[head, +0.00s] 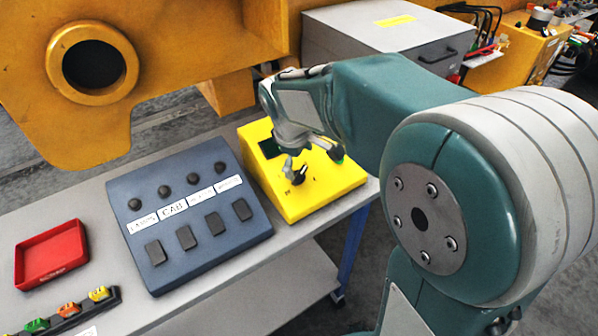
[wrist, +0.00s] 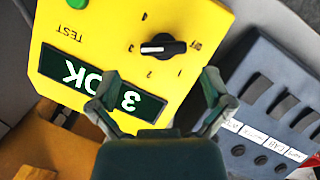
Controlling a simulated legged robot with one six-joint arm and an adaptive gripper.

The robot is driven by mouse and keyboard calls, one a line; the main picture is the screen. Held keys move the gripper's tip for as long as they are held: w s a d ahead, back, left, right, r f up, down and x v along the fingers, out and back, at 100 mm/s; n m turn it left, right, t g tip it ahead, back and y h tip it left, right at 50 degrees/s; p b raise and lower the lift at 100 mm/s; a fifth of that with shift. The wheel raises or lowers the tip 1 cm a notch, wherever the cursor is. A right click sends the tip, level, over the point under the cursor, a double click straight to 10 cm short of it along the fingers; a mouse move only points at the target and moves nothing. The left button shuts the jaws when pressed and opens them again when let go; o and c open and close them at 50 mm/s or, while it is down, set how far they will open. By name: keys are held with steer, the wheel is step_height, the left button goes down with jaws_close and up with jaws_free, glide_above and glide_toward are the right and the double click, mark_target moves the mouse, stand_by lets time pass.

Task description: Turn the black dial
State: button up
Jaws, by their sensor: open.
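The black dial (wrist: 163,47) sits on the face of a yellow box (wrist: 110,20), with tick marks around it.
A blue-grey panel (head: 150,190) with several knobs and switches stands left of the yellow box. A red tray (head: 52,254) lies farther left on the table. A large yellow casting (head: 200,30) overhangs behind. A grey cabinet (head: 385,30) stands at the back.

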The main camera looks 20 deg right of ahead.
mark_target(300, 173)
steer(key=x, duration=0.4)
steer(key=shift+w+a+f, duration=0.1)
steer(key=shift+a+f, duration=0.3)
steer(key=shift+f, duration=0.05)
steer(key=shift+d+f, duration=0.15)
steer(key=shift+f, duration=0.1)
steer(key=shift+d, duration=0.1)
steer(key=c, duration=1)
